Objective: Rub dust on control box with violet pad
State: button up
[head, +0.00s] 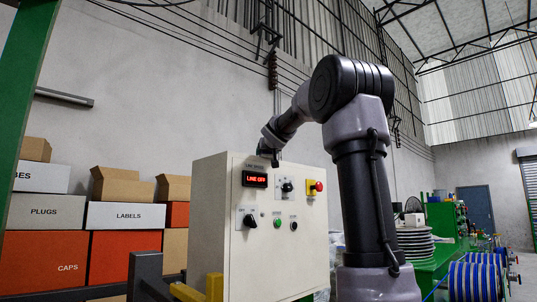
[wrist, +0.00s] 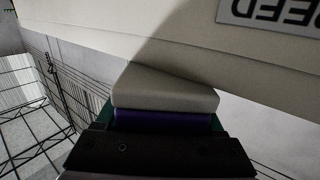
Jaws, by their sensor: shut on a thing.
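The control box (head: 262,240) is a cream cabinet with a red "LINE OFF" display, knobs and buttons, in the middle of the head view. Its cream surface (wrist: 90,25) fills the top of the wrist view, with an upside-down label. My gripper (head: 268,157) is at the top edge of the box, its tips small and dark there. In the wrist view it is shut on the violet pad (wrist: 165,121), a violet layer with a pale grey block beyond it. The pale block is close to the box; I cannot tell if it touches. I cannot make out dust; a shadow lies on the surface.
Stacked cartons and bins (head: 125,216) stand left of the box. A green post (head: 25,85) rises at the far left. Yellow and dark rails (head: 190,291) are low in front. A green bench (head: 425,258) and blue cable reels (head: 473,278) are at the right.

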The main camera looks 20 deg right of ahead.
jog(key=shift+a, duration=0.25)
jog(key=shift+w+a+r, duration=0.1)
jog(key=shift+w+a, duration=0.15)
jog(key=shift+w, duration=0.45)
jog(key=shift+w+a, duration=0.25)
jog(key=shift+w, duration=0.45)
